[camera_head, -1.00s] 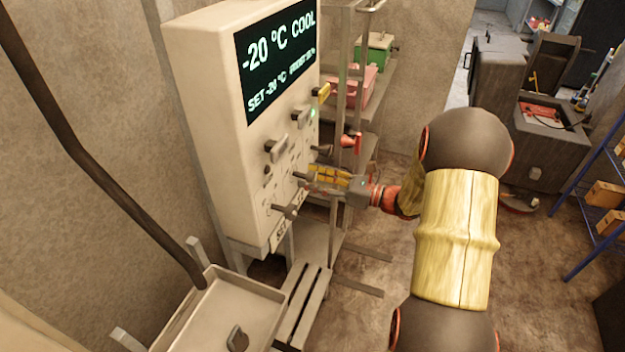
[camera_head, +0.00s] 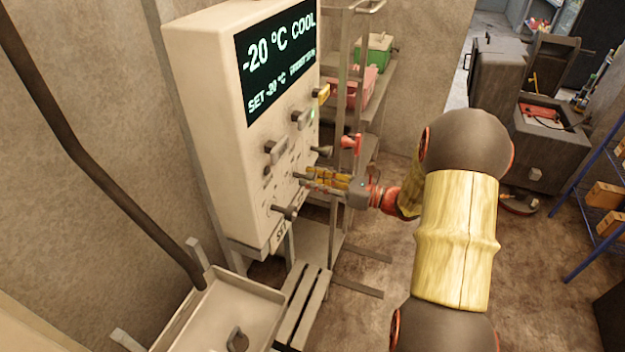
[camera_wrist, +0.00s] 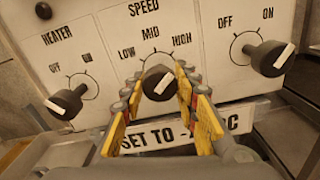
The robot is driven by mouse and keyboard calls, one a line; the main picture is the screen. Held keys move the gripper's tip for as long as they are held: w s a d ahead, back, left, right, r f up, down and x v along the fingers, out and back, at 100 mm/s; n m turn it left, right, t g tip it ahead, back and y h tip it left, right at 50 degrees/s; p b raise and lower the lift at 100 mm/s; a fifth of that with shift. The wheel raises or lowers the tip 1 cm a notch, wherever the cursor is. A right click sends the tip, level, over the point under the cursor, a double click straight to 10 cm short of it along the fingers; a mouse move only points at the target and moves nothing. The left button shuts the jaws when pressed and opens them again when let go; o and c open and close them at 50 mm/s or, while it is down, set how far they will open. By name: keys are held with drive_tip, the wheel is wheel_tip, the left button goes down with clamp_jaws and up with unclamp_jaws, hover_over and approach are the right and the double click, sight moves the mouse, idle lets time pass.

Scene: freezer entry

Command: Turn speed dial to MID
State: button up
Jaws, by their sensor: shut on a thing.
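The speed dial (camera_wrist: 158,83) is a dark knob with a white stripe, under the labels LOW, MID and HIGH in the wrist view. Its stripe tilts up and to the right; I cannot tell exactly which label it points at. My gripper (camera_wrist: 160,88) has its yellow-padded fingers closed on the dial from both sides. In the head view my gripper (camera_head: 312,178) reaches from the right to the front of the white control box (camera_head: 205,110). There the fingers hide most of the dial.
The heater knob (camera_wrist: 66,101) sits left of the speed dial and an OFF/ON knob (camera_wrist: 268,58) sits right. A SET TO sign (camera_wrist: 190,127) is below. A display (camera_head: 275,58) reads -20 °C COOL. A metal tray (camera_head: 225,315) stands below left, and a rack (camera_head: 350,100) stands behind.

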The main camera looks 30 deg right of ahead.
drive_tip(key=shift+n, duration=0.3)
drive_tip(key=n+b, duration=0.2)
drive_tip(key=n, duration=0.2)
drive_tip(key=shift+f+n, duration=0.1)
drive_tip(key=shift+n, duration=0.3)
drive_tip(key=n+b, duration=0.2)
drive_tip(key=n, duration=0.2)
drive_tip(key=shift+n, duration=0.3)
drive_tip(key=o, duration=1.2)
drive_tip(key=shift+c, duration=0.2)
drive_tip(key=v, duration=1.2)
